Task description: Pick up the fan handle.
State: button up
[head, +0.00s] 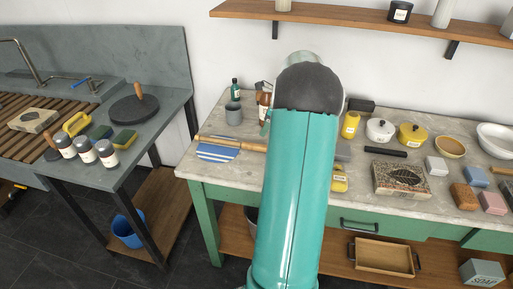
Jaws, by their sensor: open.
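A blue-and-white striped piece (218,150) lies near the left end of the marble-topped bench. A pale wooden rod (232,143) lies along its back edge. The rod looks like the fan handle, but I cannot tell for sure. The rod's right end runs up to my teal arm, which hides what lies behind it. My arm rises through the middle of the head view to a dark rounded joint. My gripper does not show; it is hidden beyond the arm or out of frame.
Right of my arm are yellow pots (412,134), a decorated stone slab (401,179) and several blocks. A wooden shelf (365,20) hangs above. A dark side table (160,120) stands left, across a floor gap.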

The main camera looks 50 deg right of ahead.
aim_at(255, 144)
jog(key=x, duration=1)
jog(key=shift+f, duration=0.15)
grip_shut()
